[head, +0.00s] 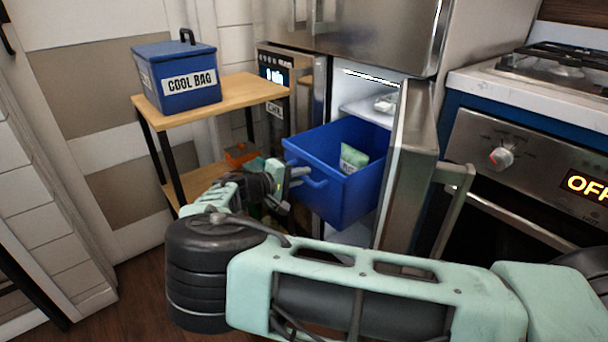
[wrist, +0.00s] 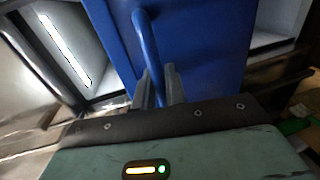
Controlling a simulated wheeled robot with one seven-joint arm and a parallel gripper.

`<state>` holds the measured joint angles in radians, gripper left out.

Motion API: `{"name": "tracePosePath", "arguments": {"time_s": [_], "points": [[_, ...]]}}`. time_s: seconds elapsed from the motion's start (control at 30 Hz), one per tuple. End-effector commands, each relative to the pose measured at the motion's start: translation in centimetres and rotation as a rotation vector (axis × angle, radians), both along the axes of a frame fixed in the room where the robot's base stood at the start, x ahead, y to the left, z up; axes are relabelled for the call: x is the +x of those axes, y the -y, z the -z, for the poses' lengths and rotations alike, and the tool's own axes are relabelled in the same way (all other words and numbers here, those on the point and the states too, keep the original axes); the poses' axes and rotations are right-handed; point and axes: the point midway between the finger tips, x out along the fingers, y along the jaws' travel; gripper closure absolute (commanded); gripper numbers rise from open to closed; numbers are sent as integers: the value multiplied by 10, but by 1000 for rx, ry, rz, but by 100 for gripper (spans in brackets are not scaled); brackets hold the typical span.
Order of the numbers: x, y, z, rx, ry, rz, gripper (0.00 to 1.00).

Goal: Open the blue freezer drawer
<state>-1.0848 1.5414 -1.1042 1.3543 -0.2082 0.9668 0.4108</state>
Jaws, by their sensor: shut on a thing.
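The blue freezer drawer (head: 350,195) is pulled well out of the open freezer compartment, in the middle of the head view. A pale green packet (head: 353,159) lies inside it. Its blue handle (head: 312,181) is on the front face. My gripper (head: 298,174) is at the drawer's front and shut on the handle. In the wrist view the drawer front (wrist: 195,45) fills the middle, and the two fingers of my gripper (wrist: 159,85) close around the handle bar (wrist: 147,40). The lower part of the bar is hidden between the fingers.
The steel freezer door (head: 410,165) stands open to the drawer's right, close to its side. An oven (head: 530,170) is further right. A wooden shelf unit (head: 250,89) with a blue cool bag box (head: 180,82) stands left. Floor is free at lower left.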

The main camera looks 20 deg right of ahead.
Motion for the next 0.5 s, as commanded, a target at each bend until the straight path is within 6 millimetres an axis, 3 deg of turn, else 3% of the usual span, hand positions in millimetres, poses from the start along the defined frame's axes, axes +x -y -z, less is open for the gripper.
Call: {"name": "tracePosePath", "arguments": {"time_s": [0.27, 0.3, 0.5], "points": [[0, -1, 0, 2, 0, -2, 100], [0, -1, 0, 2, 0, -2, 83], [0, 0, 0, 1, 0, -1, 83]]}}
